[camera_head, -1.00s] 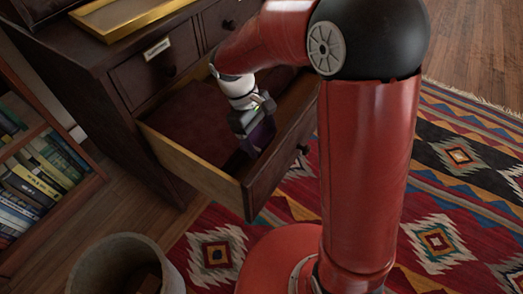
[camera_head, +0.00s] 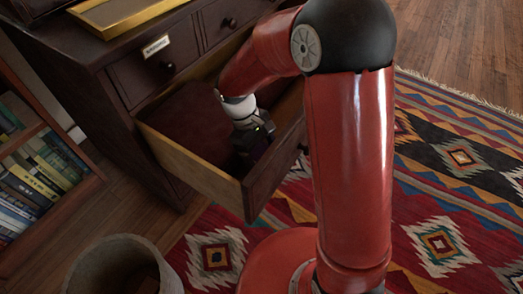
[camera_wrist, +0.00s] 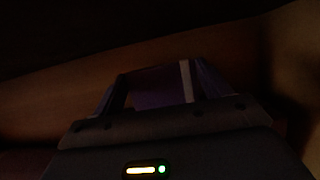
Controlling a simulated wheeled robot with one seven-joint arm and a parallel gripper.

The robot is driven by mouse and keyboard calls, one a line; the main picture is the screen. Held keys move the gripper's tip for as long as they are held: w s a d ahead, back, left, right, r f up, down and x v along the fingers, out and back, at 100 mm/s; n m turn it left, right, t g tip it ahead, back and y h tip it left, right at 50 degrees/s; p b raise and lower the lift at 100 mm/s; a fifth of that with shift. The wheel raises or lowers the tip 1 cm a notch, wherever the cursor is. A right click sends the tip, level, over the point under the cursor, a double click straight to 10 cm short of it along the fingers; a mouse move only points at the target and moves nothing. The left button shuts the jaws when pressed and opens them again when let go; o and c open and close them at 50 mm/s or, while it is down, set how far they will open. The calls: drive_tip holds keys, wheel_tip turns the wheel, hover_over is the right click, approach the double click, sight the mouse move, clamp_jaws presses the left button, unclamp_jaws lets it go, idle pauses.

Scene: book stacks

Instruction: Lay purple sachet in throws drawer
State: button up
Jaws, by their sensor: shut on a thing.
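The open drawer (camera_head: 203,182) juts out of the dark dresser; its own label is not in view. My gripper (camera_head: 247,160) is down inside it, near the front right corner. It is shut on the purple sachet (camera_head: 258,148), of which only a little dark purple shows in the head view. In the dim wrist view the sachet (camera_wrist: 160,88) shows between the fingers of my gripper (camera_wrist: 155,92), with a drawer wall behind it. I cannot tell whether the sachet touches the drawer floor.
A closed drawer with a label (camera_head: 156,46) sits above the open one. A gold-edged tray (camera_head: 120,18) lies on the dresser top. A grey bin (camera_head: 118,262) stands in front, and a bookcase (camera_head: 45,165) is at left. The back of the open drawer looks clear.

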drive_tip(key=shift+f, duration=0.4)
drive_tip(key=o, duration=1)
drive_tip(key=shift+o, duration=0.2)
drive_tip(key=p+v, duration=0.1)
drive_tip(key=v, duration=0.5)
drive_tip(key=p+v, duration=0.2)
drive_tip(key=v, duration=0.5)
drive_tip(key=shift+s+d+r, duration=0.15)
drive_tip(key=shift+d+r, duration=0.05)
drive_tip(key=shift+r, duration=0.05)
drive_tip(key=s+d+r+m+t+y, duration=0.1)
drive_tip(key=s+d+r+m+t, duration=0.3)
drive_tip(key=s+d, duration=0.3)
drive_tip(key=s+d+r+m+t+y, duration=0.2)
drive_tip(key=s+d+r+m+t, duration=0.2)
drive_tip(key=s+d+r+m, duration=0.2)
drive_tip(key=s+d, duration=0.2)
drive_tip(key=s, duration=0.1)
drive_tip(key=shift+y, duration=0.3)
drive_tip(key=shift+r, duration=0.15)
